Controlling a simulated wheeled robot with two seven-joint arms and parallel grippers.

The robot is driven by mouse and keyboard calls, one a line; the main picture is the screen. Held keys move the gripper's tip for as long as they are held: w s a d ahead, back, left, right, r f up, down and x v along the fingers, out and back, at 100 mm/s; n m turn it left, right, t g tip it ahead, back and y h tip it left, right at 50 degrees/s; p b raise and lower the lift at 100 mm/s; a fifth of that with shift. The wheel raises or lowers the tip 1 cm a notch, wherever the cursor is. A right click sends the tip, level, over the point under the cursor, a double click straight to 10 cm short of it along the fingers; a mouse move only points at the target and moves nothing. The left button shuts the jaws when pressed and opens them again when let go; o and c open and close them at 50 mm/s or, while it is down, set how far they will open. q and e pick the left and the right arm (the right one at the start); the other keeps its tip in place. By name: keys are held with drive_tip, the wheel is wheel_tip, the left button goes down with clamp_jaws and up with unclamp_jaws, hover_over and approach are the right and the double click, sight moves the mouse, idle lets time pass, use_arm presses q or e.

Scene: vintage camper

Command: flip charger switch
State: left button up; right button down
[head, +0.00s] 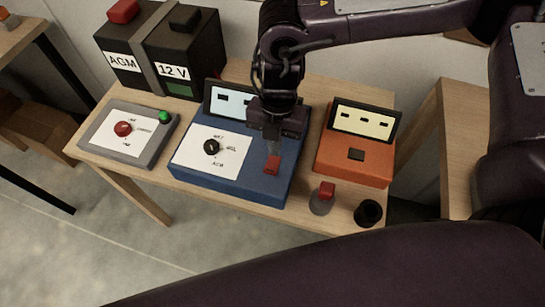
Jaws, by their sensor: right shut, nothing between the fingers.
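The blue charger box (236,186) stands on the wooden table, with a white panel, a black knob (211,147) and a tilted display (226,101) at its back. A red switch (271,165) sits on the right part of its top. My right gripper (272,146) points down right at the red switch, shut with nothing between its fingers. Its fingertips are at or just above the switch; I cannot tell whether they touch. The gripper hides part of the display's right side. My left gripper is not in view.
A grey box (128,146) with a red knob and green light stands left. Behind it is a black 12 V AGM battery (184,58). An orange box (352,167) with a display stands right. A small red-topped switch (325,192) and a black cup-like object (368,213) are near the front edge.

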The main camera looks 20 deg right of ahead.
wheel_tip(320, 180, up, 5)
drive_tip(key=p, duration=0.3)
drive_tip(key=shift+f, duration=0.15)
drive_tip(key=shift+a+f, duration=0.1)
idle(0.4)
